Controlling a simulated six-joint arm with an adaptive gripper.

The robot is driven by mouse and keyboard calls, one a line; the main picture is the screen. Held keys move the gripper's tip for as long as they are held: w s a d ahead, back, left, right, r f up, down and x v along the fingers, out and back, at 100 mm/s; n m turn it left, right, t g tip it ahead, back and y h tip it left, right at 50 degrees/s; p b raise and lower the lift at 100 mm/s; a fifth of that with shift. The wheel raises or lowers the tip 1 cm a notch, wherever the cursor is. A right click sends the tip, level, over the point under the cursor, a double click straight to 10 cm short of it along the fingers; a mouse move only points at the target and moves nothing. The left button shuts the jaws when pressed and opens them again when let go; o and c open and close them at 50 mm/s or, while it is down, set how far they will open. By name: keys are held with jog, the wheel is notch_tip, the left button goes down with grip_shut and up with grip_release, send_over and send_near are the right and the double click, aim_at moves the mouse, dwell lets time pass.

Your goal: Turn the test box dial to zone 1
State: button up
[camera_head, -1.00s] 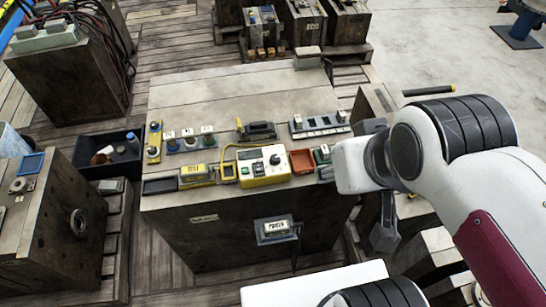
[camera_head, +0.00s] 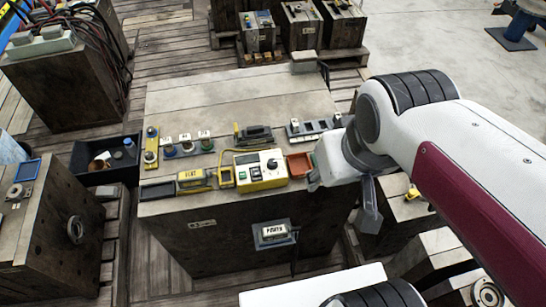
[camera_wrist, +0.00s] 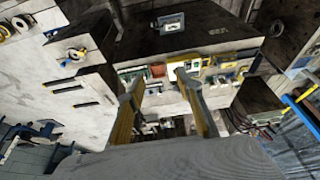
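The test box (camera_head: 262,171) is a yellow and white case with a black dial (camera_head: 272,164) and a small display on its face. It sits near the front edge of a dark mould block with a pale top. It also shows upside down in the wrist view (camera_wrist: 188,62), partly behind a fingertip. The dial's setting is too small to read. My gripper (camera_head: 371,206) is right of the box, past the block's right side, and apart from it. In the wrist view my gripper (camera_wrist: 158,82) has its two fingers spread with nothing between them.
A red tray (camera_head: 300,164) sits right beside the test box. A yellow-labelled unit (camera_head: 192,180) and several knobs stand left of it. A dark connector (camera_head: 255,135) and a grey strip (camera_head: 312,130) lie behind. A labelled plate (camera_head: 273,234) is on the block's front.

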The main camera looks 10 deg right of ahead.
jog(key=w+a+f+n+g, duration=0.2)
jog(key=w+f+g, duration=0.2)
jog(key=w+f, duration=0.5)
jog(key=n, duration=0.4)
send_over(273, 162)
notch_tip(273, 162, down, 9)
jog(key=shift+d+r, duration=0.1)
jog(key=shift+d, duration=0.05)
jog(key=shift+w+n, duration=0.15)
jog(key=shift+n, duration=0.45)
jog(key=shift+f, duration=3.9)
grip_shut()
